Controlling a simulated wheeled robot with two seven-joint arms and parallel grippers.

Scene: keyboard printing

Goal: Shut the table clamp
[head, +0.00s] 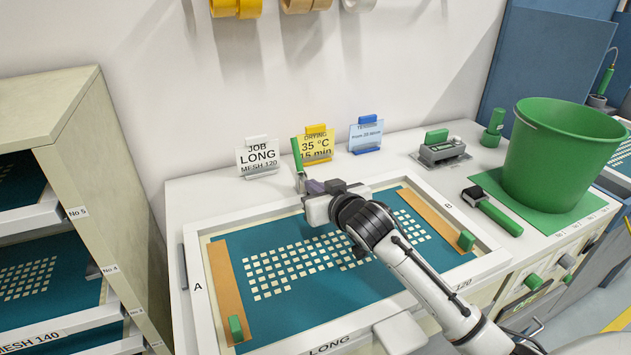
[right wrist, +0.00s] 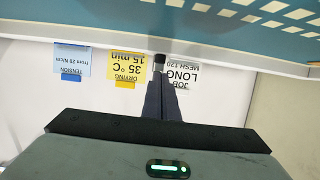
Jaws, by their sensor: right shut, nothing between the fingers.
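The table clamp (head: 297,158) stands at the back edge of the white screen frame, and its green lever points up with a slight tilt. My right gripper (head: 311,186) is over the back part of the screen, close beside the clamp's lower part. Its dark fingers are together with nothing between them; I cannot tell whether they touch the clamp. In the right wrist view the shut fingers (right wrist: 160,90) point at the frame edge, and a small black piece (right wrist: 159,62) shows just past their tips, perhaps part of the clamp. My left gripper is not in view.
The screen frame (head: 189,292) lies on the white table under my right arm. Job (head: 258,157), drying (head: 316,145) and tension (head: 366,135) cards stand behind it. A green bucket (head: 560,155) and a green-handled tool (head: 498,215) are at right. A drying rack (head: 85,125) stands at left.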

